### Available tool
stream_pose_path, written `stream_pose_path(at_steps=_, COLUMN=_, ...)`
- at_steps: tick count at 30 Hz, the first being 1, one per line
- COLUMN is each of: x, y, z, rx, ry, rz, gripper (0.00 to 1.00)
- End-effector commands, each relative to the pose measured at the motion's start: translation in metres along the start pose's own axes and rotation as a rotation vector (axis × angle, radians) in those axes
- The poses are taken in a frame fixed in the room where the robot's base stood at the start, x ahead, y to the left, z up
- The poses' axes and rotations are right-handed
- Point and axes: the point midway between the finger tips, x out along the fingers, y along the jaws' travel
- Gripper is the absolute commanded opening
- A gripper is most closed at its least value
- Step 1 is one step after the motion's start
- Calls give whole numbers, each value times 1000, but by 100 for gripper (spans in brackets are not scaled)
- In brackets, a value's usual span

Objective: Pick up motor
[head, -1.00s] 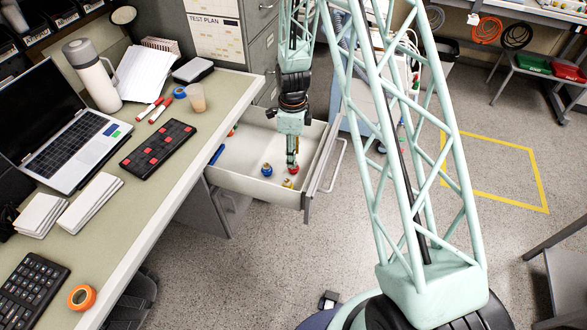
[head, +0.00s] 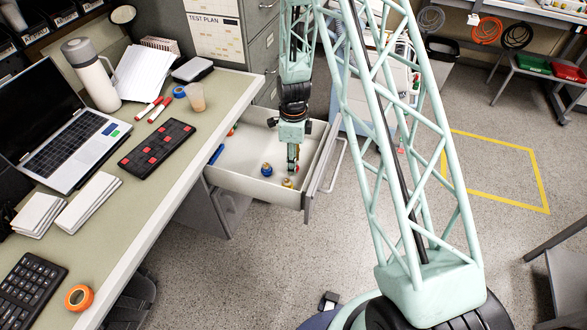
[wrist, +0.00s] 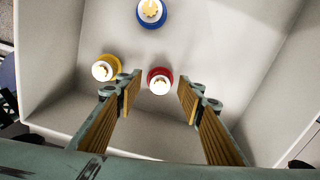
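Three small motor-like parts with round coloured bodies and pale metallic tops stand in the open drawer. The red one (wrist: 159,80) lies between the two fingertips in the wrist view, with a gap on each side. The yellow one (wrist: 106,67) is just outside the left finger, and it also shows in the head view (head: 288,183). The blue one (wrist: 151,12) is farther off at the top, and also in the head view (head: 266,169). My gripper (wrist: 160,82) is open and empty, pointing down into the drawer. In the head view my gripper (head: 293,167) largely hides the red one.
The drawer (head: 240,184) has raised walls on all sides of the parts. A blue pen-like item (head: 217,154) lies at its left side. The desk (head: 190,135) with a laptop (head: 75,140) and a black-red keypad (head: 157,147) borders the drawer on the left.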

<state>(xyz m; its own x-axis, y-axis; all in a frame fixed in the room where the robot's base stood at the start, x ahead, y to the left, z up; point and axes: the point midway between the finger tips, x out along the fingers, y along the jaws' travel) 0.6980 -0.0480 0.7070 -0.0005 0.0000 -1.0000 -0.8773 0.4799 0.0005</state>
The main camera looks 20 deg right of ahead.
Motion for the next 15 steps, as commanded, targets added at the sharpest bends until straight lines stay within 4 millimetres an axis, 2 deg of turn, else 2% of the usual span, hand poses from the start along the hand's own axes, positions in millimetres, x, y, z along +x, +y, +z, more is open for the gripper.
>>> stream_pose_path(at_steps=6, x=19, y=0, z=0, rx=0, ry=0, rz=-1, gripper=35)
stream_pose_path(at_steps=15, x=22, y=0, z=0, rx=0, ry=0, rz=-2, gripper=35)
